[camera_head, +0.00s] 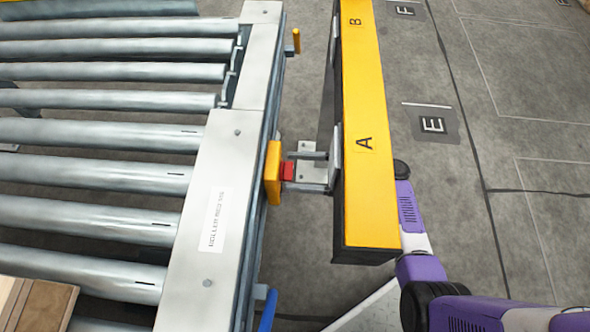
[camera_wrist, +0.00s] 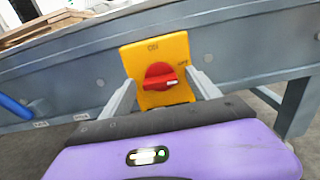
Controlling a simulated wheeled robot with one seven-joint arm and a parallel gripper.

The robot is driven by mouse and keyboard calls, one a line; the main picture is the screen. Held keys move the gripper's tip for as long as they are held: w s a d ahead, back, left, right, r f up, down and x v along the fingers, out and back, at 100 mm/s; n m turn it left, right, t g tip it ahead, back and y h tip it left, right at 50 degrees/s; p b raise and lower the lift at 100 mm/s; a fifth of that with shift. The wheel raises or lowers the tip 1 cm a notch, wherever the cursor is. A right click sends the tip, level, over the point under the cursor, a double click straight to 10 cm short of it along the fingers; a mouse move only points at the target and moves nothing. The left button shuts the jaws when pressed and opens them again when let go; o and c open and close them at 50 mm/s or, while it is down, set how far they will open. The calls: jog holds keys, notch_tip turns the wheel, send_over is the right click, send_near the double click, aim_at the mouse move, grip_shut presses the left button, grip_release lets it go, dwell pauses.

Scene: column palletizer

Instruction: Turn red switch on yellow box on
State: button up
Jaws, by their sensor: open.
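The yellow box (camera_wrist: 150,56) is fixed to the side of the grey conveyor frame, and it also shows edge-on in the head view (camera_head: 273,172). The red switch (camera_wrist: 160,77) is a round knob on its face; its grip lies roughly crosswise, with a white mark toward the right. It also shows in the head view (camera_head: 288,172). My gripper (camera_wrist: 164,92) is open, with one finger on each side of the knob and lined up with it. In the head view my gripper (camera_head: 305,172) faces the switch closely. Whether the fingers touch the knob cannot be told.
The roller conveyor (camera_head: 236,190) fills the left. A yellow beam (camera_head: 366,130) marked A and B runs above my wrist and hides part of my arm. A blue part (camera_head: 268,308) sticks out from the conveyor side lower down. Open floor (camera_head: 480,90) lies to the right.

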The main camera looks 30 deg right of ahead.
jog(key=shift+w+a, duration=0.2)
jog(key=shift+a, duration=0.15)
